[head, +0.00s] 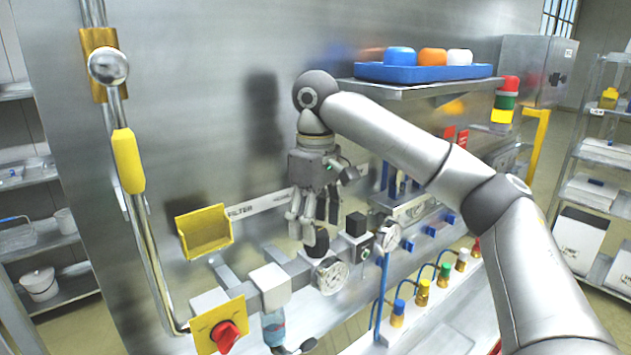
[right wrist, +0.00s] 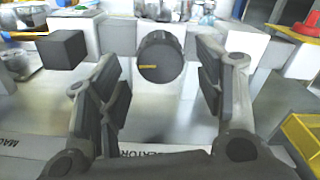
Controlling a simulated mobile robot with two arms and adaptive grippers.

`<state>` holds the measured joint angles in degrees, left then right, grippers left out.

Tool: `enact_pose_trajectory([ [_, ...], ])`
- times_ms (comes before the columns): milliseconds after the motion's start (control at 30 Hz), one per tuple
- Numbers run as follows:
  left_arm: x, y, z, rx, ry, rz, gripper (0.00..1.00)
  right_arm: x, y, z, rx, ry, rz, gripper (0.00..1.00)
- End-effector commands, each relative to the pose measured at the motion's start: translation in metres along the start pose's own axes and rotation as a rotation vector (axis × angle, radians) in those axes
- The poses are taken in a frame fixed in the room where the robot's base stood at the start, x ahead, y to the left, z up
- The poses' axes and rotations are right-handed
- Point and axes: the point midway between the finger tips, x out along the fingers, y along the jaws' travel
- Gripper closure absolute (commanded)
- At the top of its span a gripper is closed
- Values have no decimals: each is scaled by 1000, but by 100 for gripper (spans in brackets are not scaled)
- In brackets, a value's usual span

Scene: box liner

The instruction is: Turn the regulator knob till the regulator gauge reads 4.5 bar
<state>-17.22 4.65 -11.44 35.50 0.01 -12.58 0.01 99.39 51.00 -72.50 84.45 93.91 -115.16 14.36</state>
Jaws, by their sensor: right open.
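The regulator knob (head: 317,242) is a black round knob on the pipe row, partly hidden by my right gripper in the head view. In the right wrist view the knob (right wrist: 160,57) shows a yellow mark pointing left. The regulator gauge (head: 330,275) is a round white dial just below the knob; its needle is too small to read. My right gripper (head: 313,222) points down just above the knob. In the right wrist view its open fingers (right wrist: 162,80) stand on either side of the knob, with gaps showing. My left gripper is out of view.
A black block (head: 356,223) and a second gauge (head: 388,236) stand close on the right. A yellow open box (head: 205,230), a red rotary switch (head: 226,335) and a vertical steel rail (head: 140,220) are on the left. A shelf (head: 425,88) carries a blue tray above.

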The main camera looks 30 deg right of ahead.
Motion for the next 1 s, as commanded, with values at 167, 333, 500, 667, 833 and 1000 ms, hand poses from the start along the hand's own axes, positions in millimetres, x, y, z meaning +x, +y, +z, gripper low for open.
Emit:
enact_pose_trajectory([
  [167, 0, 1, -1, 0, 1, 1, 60, -25, 0, 0, 1, 4, 2, 38],
  [333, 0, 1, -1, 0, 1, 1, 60, -47, 0, 0, 1, 4, 2, 38],
  [500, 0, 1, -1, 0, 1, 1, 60, -68, 0, 0, 1, 3, 3, 38],
  [667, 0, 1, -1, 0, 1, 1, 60, -83, 0, 0, 0, 1, 1, 38],
  [833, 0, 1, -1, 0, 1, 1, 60, -91, 0, 0, 1, 0, 1, 38],
  [1000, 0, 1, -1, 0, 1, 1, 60, -93, 0, 0, 0, 1, 0, 38],
])
